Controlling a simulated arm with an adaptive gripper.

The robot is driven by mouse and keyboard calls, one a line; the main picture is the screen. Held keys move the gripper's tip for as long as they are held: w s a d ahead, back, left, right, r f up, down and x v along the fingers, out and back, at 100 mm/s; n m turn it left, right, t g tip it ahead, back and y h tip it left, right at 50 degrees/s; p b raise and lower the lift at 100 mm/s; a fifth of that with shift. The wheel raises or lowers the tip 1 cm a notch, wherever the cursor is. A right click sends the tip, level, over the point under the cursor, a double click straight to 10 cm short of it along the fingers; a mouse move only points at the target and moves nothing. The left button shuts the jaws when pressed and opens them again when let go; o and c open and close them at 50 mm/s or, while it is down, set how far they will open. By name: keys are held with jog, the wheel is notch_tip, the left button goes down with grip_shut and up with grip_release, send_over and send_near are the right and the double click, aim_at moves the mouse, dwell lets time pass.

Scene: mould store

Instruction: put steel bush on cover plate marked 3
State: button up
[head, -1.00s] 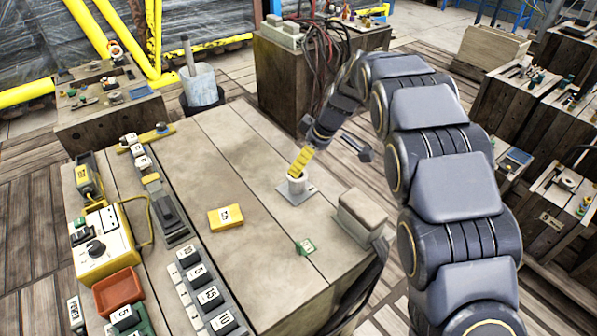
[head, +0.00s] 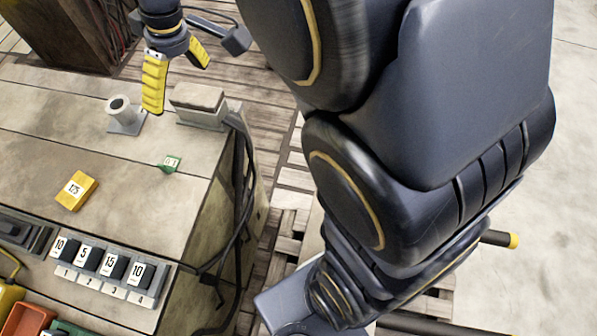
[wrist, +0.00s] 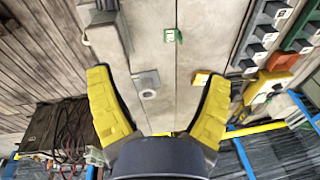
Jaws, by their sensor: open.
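The steel bush (head: 119,104) is a short grey hollow cylinder standing upright on a thin square grey plate (head: 127,127) on the bench. The wrist view shows the bush (wrist: 148,82) between my fingers in the picture, touched by neither. My gripper (head: 178,88) has yellow fingers spread wide, is empty and is held above the bench, right of the bush in the head view. The row of grey plates marked 1 to 4 lies at the bench's near side.
A yellow block (head: 76,191) and a small green tag (head: 170,163) lie on the bench. A grey block-shaped fixture (head: 198,103) stands at the bench edge, with black cables (head: 239,175) hanging nearby. An orange tray (head: 28,320) is at lower left.

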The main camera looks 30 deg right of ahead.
jog(key=s+d+m+g+h, duration=0.1)
jog(key=s+d+m, duration=0.2)
jog(key=s, duration=0.8)
jog(key=s+d+m+h, duration=0.1)
jog(key=s+d+m, duration=0.2)
jog(key=s, duration=0.8)
jog(key=shift+d+f+m+g, duration=0.3)
jog(key=shift+m+g, duration=0.1)
jog(key=shift+m, duration=0.1)
